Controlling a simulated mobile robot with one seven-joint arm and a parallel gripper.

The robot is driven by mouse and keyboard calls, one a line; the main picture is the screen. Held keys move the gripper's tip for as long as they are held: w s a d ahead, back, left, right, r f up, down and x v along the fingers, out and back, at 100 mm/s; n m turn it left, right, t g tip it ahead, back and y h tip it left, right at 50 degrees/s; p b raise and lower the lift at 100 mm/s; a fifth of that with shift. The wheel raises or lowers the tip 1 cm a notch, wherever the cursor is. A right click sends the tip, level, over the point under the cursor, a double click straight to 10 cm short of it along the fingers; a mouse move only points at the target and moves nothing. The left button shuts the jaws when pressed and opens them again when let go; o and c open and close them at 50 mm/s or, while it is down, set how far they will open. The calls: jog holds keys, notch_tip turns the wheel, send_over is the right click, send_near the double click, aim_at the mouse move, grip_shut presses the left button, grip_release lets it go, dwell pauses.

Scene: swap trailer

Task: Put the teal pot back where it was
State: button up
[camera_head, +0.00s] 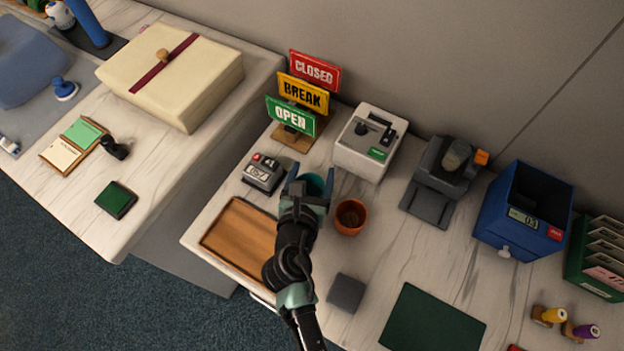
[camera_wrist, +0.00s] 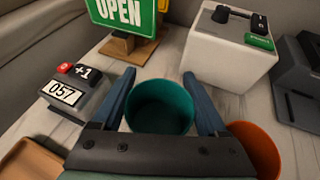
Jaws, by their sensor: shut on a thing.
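The teal pot (camera_wrist: 160,106) sits between the two blue fingers of my gripper (camera_wrist: 163,100) in the wrist view. Its open top faces the camera and its inside looks empty. In the head view the teal pot (camera_head: 313,184) shows between the fingertips of my gripper (camera_head: 311,187), partly hidden by them. My gripper is shut on the pot. An orange-brown pot (camera_head: 351,217) stands just right of it, and also shows in the wrist view (camera_wrist: 258,150). I cannot tell whether the teal pot touches the counter.
A counter device reading 057 (camera_wrist: 75,92) and a wooden tray (camera_head: 240,238) are to the left. The sign stand (camera_head: 293,138) and a white box device (camera_head: 369,143) are behind. A grey square (camera_head: 346,292) and green mat (camera_head: 430,322) lie nearer. Bare counter lies right of the orange-brown pot.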

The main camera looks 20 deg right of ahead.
notch_tip(320, 180, down, 2)
jog(key=shift+f, duration=0.1)
